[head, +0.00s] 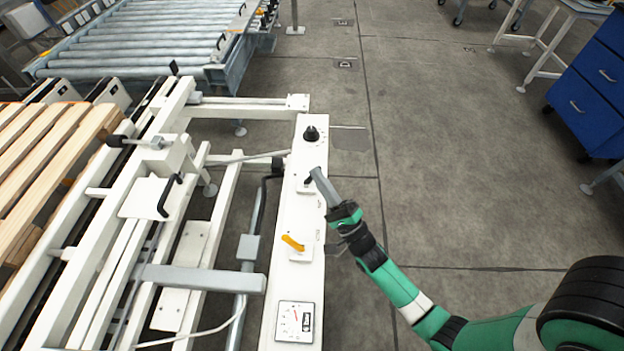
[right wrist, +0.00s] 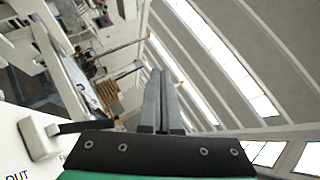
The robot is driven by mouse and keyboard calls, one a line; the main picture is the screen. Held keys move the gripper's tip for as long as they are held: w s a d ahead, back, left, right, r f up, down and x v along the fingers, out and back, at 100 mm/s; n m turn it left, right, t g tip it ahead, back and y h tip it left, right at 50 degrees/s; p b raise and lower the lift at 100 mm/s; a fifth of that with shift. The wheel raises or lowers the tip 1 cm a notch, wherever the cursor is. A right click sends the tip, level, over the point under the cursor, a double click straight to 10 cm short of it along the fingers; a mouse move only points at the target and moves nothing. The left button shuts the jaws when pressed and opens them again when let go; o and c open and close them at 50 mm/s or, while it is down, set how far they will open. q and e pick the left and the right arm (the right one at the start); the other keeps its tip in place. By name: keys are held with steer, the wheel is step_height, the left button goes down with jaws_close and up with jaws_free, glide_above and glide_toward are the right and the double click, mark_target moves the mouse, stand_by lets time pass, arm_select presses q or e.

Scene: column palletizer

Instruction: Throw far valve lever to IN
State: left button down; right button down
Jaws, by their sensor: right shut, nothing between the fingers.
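The far valve lever (head: 308,181) is a short dark handle on a white base, on the white control panel (head: 283,215) in the head view. In the right wrist view the dark lever (right wrist: 85,126) sticks out from its white block, near the printed word OUT. My right gripper (head: 317,173) is shut and empty, its fingertips right beside the lever and partly covering it in the head view. I cannot tell whether they touch it. The closed fingers also show in the right wrist view (right wrist: 160,95). My left gripper is not in view.
A black knob (head: 311,134) is farther along. White frame rails and a wooden pallet (head: 45,150) lie left. Bare floor (head: 460,170) is right of the panel.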

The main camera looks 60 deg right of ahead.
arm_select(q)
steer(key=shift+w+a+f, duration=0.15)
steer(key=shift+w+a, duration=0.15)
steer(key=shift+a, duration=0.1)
arm_select(e)
steer(key=s+d+f+m+g+h, duration=0.2)
steer(key=s+f+g, duration=0.4)
steer(key=s+f, duration=0.4)
step_height(320, 180, down, 4)
steer(key=shift+s+f+m+h, duration=0.1)
steer(key=shift+s+m+h, duration=0.35)
steer(key=shift+h, duration=0.25)
steer(key=shift+w+a, duration=0.1)
